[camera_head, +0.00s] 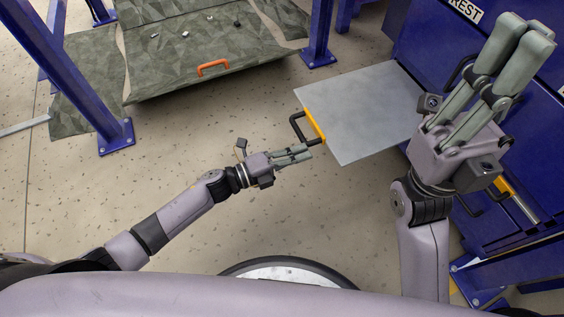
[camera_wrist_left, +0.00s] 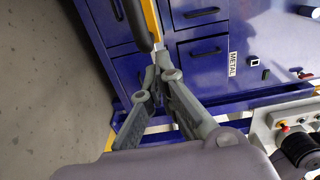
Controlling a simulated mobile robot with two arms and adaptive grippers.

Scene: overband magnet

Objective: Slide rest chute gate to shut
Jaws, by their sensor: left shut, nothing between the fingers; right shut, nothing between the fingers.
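The rest chute gate is a flat grey plate (camera_head: 365,115) that sticks out of the blue cabinet with the REST label (camera_head: 466,10). Its outer edge is a yellow strip (camera_head: 314,124) with a black handle (camera_head: 297,127). My left gripper (camera_head: 308,152) is shut and empty at the handle's near end; I cannot tell if it touches. In the left wrist view the shut fingertips (camera_wrist_left: 163,66) are close to the yellow strip (camera_wrist_left: 151,20) and black handle (camera_wrist_left: 136,18). My right gripper (camera_head: 527,33) is shut, empty and raised in front of the cabinet.
The blue cabinet (camera_head: 425,35) fills the right side. Another yellow-edged handle (camera_head: 503,186) is lower on it. A METAL label (camera_wrist_left: 233,64) shows in the left wrist view. A dark mottled belt with an orange handle (camera_head: 213,67) and blue posts (camera_head: 318,35) stand behind. Floor left of the plate is clear.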

